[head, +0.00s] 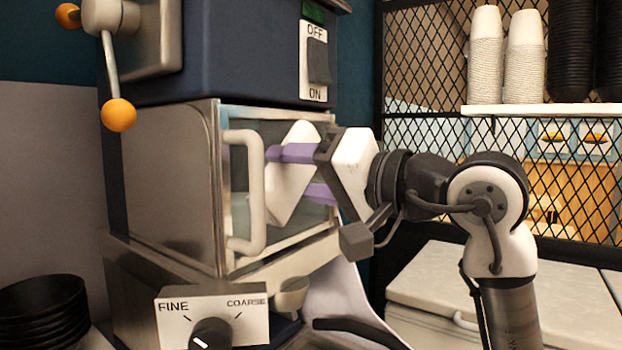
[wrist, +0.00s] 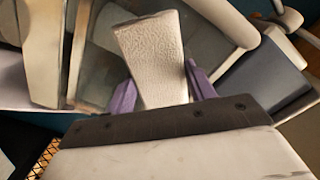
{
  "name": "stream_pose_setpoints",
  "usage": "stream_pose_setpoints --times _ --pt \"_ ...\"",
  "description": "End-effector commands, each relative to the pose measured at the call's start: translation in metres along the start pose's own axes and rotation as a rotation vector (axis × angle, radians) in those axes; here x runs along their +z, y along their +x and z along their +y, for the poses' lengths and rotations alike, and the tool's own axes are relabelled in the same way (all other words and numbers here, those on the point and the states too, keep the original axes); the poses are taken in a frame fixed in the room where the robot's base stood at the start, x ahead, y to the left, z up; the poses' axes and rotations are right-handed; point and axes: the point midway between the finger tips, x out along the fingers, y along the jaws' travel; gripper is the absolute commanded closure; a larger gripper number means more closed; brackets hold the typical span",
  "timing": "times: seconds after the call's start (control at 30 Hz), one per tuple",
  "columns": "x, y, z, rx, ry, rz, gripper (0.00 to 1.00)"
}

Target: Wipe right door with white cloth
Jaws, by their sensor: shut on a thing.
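My gripper (head: 303,172) is shut on the white cloth (head: 285,185), its purple fingers either side of it. In the wrist view the cloth (wrist: 153,58) is a pale, textured block standing out between the fingertips (wrist: 162,90). The right door (head: 312,222) is a glass panel in a metal frame on the machine's front, with a pale vertical handle (head: 255,205) at its left. The door looks closed. The cloth is in front of the glass, right of the handle; I cannot tell whether it touches. The cloth and gripper hide part of the glass.
Below the door are a FINE/COARSE dial (head: 211,334) and a small spout (head: 291,294). An OFF/ON switch (head: 318,62) is above. Black bowls (head: 42,308) stand at lower left. A shelf (head: 550,110) with stacked cups and a pale counter (head: 450,280) are at right.

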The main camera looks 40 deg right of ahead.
Motion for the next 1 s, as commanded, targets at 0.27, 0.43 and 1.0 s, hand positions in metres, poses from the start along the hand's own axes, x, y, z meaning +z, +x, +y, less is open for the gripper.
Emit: stream_pose_setpoints --times 0.27,0.43,1.0 --pt "-0.003 0.001 -0.009 -0.001 -0.002 -0.002 0.64" --pt "-0.011 0.001 -0.017 -0.001 -0.001 -0.002 0.64" --pt "-0.037 0.001 0.008 0.000 0.001 0.000 0.64"
